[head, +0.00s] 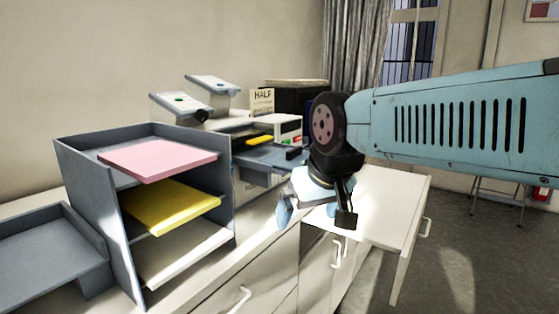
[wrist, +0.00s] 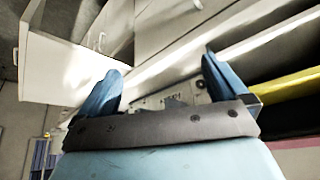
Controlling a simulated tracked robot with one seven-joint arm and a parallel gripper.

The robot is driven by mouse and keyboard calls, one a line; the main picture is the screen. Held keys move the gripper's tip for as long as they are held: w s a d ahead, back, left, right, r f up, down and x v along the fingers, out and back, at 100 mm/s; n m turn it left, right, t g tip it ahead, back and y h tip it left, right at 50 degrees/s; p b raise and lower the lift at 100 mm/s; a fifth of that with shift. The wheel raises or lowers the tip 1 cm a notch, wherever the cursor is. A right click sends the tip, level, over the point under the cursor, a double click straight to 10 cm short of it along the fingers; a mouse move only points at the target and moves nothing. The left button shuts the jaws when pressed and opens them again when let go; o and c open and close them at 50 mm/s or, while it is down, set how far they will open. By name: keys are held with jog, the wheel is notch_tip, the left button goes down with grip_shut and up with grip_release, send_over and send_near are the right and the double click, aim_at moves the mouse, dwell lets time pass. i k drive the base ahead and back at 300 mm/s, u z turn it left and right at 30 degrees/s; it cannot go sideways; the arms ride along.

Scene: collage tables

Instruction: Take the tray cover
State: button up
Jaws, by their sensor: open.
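My gripper (head: 316,212) is open and empty, above the white counter just right of the shelf unit. In the wrist view its two blue fingers (wrist: 160,70) are spread with nothing between them. No object is clearly recognisable as the tray cover. A grey shelf unit (head: 67,165) holds a pink stack (head: 158,158), a yellow stack (head: 170,207) and a pale stack (head: 185,252) on separate levels. A flat grey tray (head: 45,250) lies at the left. A printer-like machine with a dark grey tray (head: 262,158) stands behind my gripper, partly hidden by my arm.
White cabinets with handles (head: 240,300) run below the counter. An open drawer or door (head: 405,240) juts out at the right. Two tilted grey devices (head: 212,86) and a dark box (head: 300,97) stand at the back.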

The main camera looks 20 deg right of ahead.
aim_at(288, 159)
jog(key=u, duration=1.05)
jog(key=i, duration=0.1)
jog(key=z, duration=2.6)
jog(key=k, duration=1.45)
jog(key=u, duration=0.3)
jog(key=i, duration=1)
jog(key=u, duration=0.05)
